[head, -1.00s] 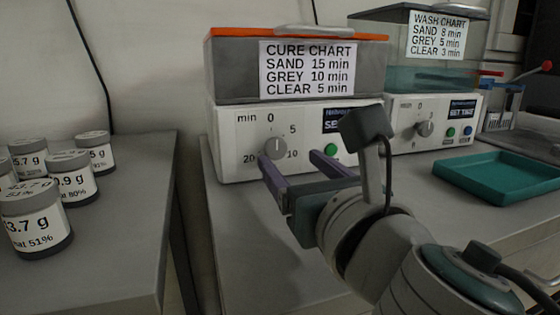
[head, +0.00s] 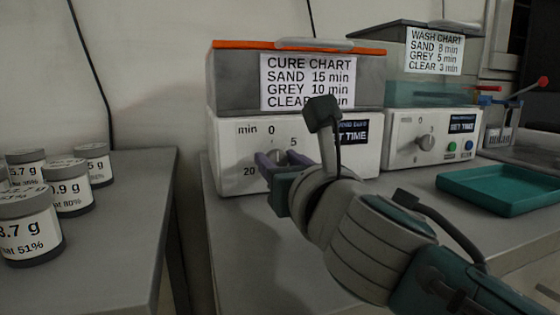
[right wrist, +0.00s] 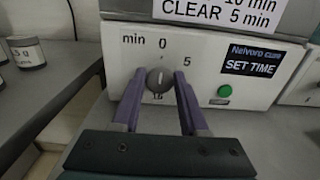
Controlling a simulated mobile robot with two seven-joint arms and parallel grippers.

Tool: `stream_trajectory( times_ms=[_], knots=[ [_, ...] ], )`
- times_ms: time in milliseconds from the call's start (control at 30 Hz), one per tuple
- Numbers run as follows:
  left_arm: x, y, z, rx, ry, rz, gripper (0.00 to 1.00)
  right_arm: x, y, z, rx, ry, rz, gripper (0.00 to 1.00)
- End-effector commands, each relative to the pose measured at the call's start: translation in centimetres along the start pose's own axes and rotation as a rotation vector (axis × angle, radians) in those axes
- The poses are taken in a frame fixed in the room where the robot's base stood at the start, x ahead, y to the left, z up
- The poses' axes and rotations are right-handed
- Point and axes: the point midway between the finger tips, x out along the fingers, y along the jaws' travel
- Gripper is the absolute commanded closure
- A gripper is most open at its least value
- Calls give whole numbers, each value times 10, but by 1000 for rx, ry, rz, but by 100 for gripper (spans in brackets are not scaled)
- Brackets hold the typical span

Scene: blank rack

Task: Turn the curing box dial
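The curing box (head: 232,160) is the white unit with the grey, orange-rimmed tank and the CURE CHART label. Its round grey dial (right wrist: 159,79) shows in the right wrist view, its pointer mark near the 0 at the top. In the head view the dial is mostly hidden by my right gripper (head: 284,159). The purple fingers of the right gripper (right wrist: 159,84) are spread, one on each side of the dial, with their tips close to it. I cannot tell whether they touch it. My left gripper is not in view.
The wash box (head: 400,155), with its own dial (head: 425,143), stands to the right. A teal tray (head: 500,185) lies on the bench in front of it. Several labelled jars (head: 70,190) stand on the left bench. A gap separates the two benches.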

Motion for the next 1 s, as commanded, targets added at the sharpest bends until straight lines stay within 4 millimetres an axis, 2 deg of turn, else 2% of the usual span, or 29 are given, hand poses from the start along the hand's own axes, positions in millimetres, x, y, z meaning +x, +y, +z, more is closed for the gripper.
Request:
stream_trajectory(
  times_ms=[33, 367, 733, 1000],
  knots=[
    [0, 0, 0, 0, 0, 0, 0, 0, 0, 0, 0, 0, 0, 64],
    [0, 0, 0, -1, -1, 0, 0, 0, 0, 0, 0, 0, 0, 100],
    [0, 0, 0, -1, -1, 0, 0, 0, 0, 0, 28, 1, 0, 100],
    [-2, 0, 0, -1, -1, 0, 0, 0, -1, -1, 176, 2, -1, 100]
  ],
)
